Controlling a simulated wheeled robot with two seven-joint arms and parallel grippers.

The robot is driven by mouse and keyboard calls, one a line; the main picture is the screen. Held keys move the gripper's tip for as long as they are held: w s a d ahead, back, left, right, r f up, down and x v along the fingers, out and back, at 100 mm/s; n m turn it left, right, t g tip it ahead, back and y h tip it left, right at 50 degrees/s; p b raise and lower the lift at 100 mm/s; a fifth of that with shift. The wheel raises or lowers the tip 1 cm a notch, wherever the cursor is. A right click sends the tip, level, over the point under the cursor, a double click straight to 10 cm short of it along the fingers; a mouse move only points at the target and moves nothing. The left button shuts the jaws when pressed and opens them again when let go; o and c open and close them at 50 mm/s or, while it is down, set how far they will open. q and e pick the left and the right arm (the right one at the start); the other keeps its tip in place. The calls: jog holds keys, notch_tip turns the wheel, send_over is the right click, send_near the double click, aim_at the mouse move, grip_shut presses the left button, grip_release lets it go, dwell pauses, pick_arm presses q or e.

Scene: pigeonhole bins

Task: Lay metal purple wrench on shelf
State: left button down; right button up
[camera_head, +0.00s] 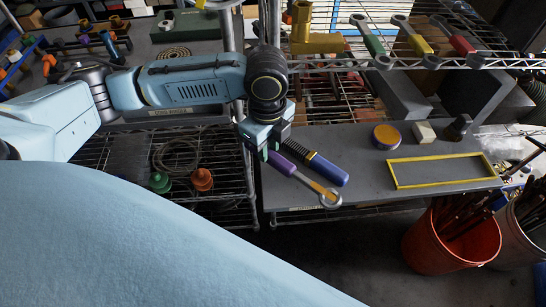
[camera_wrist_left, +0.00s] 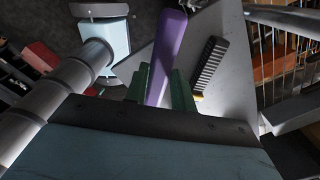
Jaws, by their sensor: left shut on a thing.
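The metal purple wrench (camera_head: 300,178) has a purple handle and a grey ring end that points down and right in the head view. My left gripper (camera_head: 266,151) is shut on its purple handle. In the left wrist view the purple handle (camera_wrist_left: 167,42) stands between the green fingers of my left gripper (camera_wrist_left: 160,86). The wrench is over the left part of the grey shelf (camera_head: 345,142), its ring end near the front edge; I cannot tell whether it touches. A yellow-outlined rectangle (camera_head: 445,170) on the shelf's right side is empty. My right gripper is out of view.
A blue-handled brush (camera_head: 318,166) lies close beside the wrench; its bristles show in the left wrist view (camera_wrist_left: 209,66). A round purple-and-yellow object (camera_head: 387,136), a pale block (camera_head: 425,133) and a dark object (camera_head: 458,127) stand behind the rectangle. A wire shelf (camera_head: 345,64) with tools is above.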

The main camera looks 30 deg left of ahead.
pick_arm(q)
jog(key=shift+f+b, duration=0.3)
jog(key=shift+f, duration=2)
jog(key=shift+f, duration=0.1)
jog(key=c, duration=1.2)
grip_release()
jog(key=shift+o, duration=0.2)
